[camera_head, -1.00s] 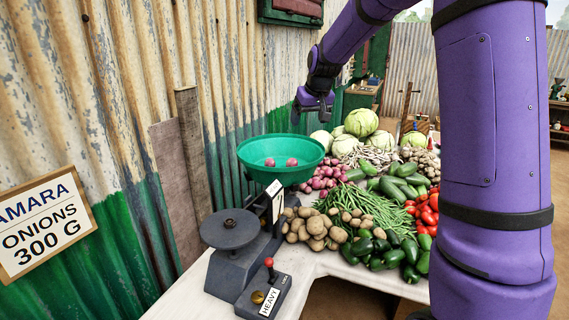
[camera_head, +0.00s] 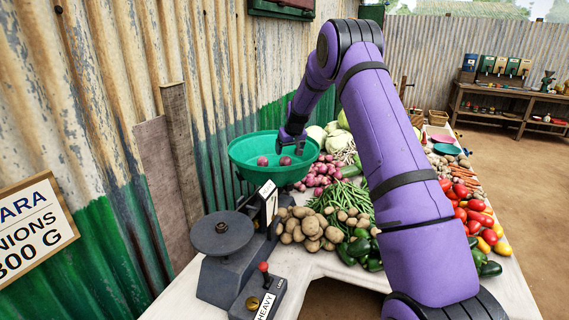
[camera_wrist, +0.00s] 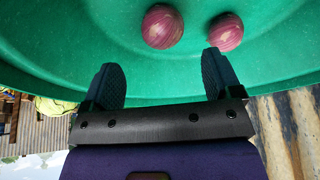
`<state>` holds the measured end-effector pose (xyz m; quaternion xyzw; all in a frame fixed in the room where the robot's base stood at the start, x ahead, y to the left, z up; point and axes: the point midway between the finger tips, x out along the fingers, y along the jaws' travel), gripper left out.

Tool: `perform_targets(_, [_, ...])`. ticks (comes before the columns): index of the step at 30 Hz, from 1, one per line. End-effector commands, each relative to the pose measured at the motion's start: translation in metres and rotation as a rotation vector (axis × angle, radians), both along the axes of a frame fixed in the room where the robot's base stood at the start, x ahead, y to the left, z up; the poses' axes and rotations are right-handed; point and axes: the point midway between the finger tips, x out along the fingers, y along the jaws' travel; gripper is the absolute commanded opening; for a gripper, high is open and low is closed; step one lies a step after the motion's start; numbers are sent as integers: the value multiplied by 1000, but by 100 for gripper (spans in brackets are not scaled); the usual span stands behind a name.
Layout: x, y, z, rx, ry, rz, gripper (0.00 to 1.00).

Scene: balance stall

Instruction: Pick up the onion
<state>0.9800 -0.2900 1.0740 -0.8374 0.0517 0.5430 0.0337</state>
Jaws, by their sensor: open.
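Two red-purple onions lie in the green bowl (camera_head: 240,158) of the scale, the left onion (camera_head: 262,161) and the right onion (camera_head: 285,160). In the wrist view the same bowl (camera_wrist: 60,50) fills most of the picture, with one onion (camera_wrist: 162,26) near the top middle and another onion (camera_wrist: 227,31) to its right. My gripper (camera_head: 294,138) is at the bowl's back right, close to the right onion. In the wrist view my gripper (camera_wrist: 163,82) is open and empty, its fingers pointing towards the onions, which lie beyond the fingertips.
A pile of onions (camera_head: 322,177) lies right of the bowl, with potatoes (camera_head: 310,229) in front. The dark scale (camera_head: 222,234) stands at the table's front left. A corrugated wall (camera_head: 110,90) rises close on the left. Cabbages (camera_head: 316,133) lie behind.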

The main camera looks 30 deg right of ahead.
Motion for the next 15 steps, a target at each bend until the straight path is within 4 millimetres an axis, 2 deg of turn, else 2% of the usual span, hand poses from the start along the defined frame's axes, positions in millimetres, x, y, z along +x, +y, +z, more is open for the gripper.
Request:
perform_targets(3, [7,-1,-15,0,0,1,84])
perform_targets(11, [14,-1,-31,0,0,1,84])
perform_targets(15, [23,0,-48,-1,1,2,84])
